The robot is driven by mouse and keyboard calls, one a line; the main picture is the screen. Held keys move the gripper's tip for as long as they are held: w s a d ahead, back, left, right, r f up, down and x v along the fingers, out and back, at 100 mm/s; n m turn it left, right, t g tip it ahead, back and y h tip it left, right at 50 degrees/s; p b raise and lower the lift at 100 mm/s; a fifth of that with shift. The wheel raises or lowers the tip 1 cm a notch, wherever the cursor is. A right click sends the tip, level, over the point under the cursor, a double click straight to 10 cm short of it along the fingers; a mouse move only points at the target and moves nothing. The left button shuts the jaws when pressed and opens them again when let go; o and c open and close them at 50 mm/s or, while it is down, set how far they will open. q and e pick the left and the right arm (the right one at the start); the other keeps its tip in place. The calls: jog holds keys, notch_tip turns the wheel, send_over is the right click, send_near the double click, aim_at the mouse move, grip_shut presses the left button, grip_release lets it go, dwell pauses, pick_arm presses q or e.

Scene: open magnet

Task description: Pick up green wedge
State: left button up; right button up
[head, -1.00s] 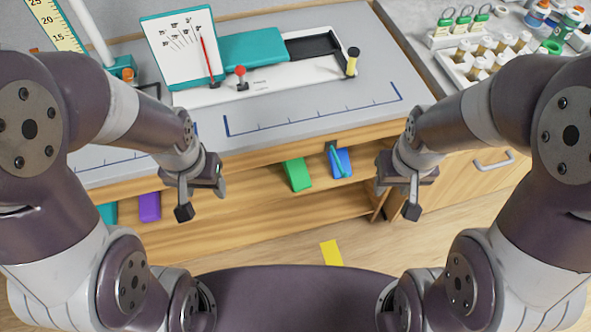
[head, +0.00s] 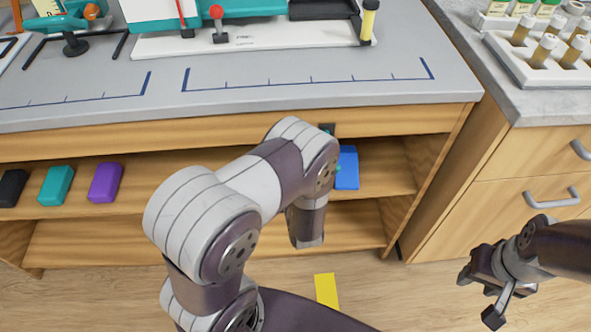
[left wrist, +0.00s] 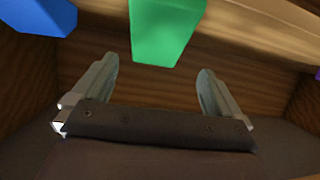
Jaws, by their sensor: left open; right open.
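The green wedge (left wrist: 165,30) shows at the top middle of the left wrist view, its near end just beyond the gap between the left gripper's fingers. My left gripper (left wrist: 157,69) is open with nothing between its fingers that I can make out. In the head view my left arm hides both the wedge and the left gripper. My right gripper (head: 481,296) is open and empty, low at the right in front of the side cabinet.
A blue block (head: 347,168) lies on the shelf right of my left arm; it also shows in the left wrist view (left wrist: 40,14). Purple (head: 105,182), teal (head: 56,185) and black (head: 12,187) blocks lie left. The shelf (head: 225,150) has a worktop above.

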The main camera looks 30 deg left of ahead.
pick_arm(q)
jog(key=b+x, duration=0.1)
jog(key=x, duration=0.1)
jog(key=b+x, duration=0.1)
jog(key=x, duration=0.2)
jog(key=b+x, duration=0.1)
jog(key=x, duration=0.2)
jog(key=shift+w+d+f, duration=0.2)
jog(key=shift+f, duration=0.2)
jog(key=shift+w+a, duration=0.15)
jog(key=shift+r, duration=0.1)
jog(key=c, duration=1)
